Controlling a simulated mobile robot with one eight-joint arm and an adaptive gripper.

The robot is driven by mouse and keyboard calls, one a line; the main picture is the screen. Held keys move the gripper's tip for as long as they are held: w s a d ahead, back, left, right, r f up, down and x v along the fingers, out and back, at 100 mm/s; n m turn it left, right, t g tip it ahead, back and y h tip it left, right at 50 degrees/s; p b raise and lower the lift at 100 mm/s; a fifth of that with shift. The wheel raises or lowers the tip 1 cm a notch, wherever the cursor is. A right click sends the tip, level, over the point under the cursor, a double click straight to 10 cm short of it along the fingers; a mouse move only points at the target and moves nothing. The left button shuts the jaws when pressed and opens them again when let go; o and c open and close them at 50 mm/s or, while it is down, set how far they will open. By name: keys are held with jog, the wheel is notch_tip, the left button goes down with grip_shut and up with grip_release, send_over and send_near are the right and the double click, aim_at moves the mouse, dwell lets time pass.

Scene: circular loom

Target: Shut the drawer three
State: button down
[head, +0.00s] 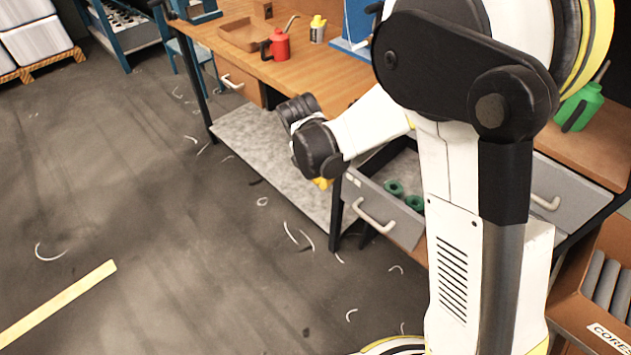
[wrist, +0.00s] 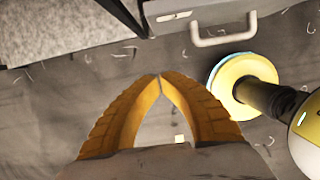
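A grey drawer (head: 397,229) under the workbench is pulled out, with green ring-shaped parts (head: 404,194) inside. I cannot read a number that marks it as drawer three. Its pale handle (head: 378,219) is on the front, and the handle also shows in the wrist view (wrist: 224,41). My gripper (head: 322,183) is beside the drawer's left front corner in the head view. In the wrist view its yellow fingers (wrist: 159,76) meet at the tips, with nothing held. They are apart from the handle there. My arm hides part of the drawer.
The wooden bench top (head: 318,72) carries a red oil can (head: 277,45) and a tray (head: 246,34). A grey lower shelf (head: 270,150) lies left of the drawer. Another grey drawer front (head: 580,199) is at right, near a box of cores (head: 590,310). Floor at left is mostly clear, with scattered shavings.

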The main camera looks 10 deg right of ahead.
jog(key=w+d+f+b, duration=0.3)
jog(key=d+f+b, duration=0.2)
jog(key=f, duration=0.4)
jog(key=shift+w+d+f+b, duration=0.2)
jog(key=shift+w+b, duration=0.2)
jog(key=shift+b, duration=0.15)
